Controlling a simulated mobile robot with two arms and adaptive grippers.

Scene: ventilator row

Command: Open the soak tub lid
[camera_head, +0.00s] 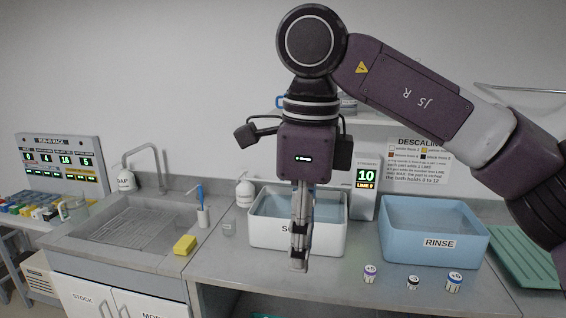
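The white soak tub (268,235) stands on the counter at the middle, its label partly hidden behind my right gripper. Its top shows a flat grey-blue surface (272,205); I cannot tell whether this is a lid or liquid inside. My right gripper (299,264) points down in front of the tub, its fingers overlapping the tub's front wall in the picture. The fingers look close together, but this angle does not show whether they are open or shut. I see nothing held in them. My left gripper is not in view.
A display reading 10 (366,177) stands between the tubs. A sink (130,226), yellow sponge (185,245) and small glass (228,228) lie left.

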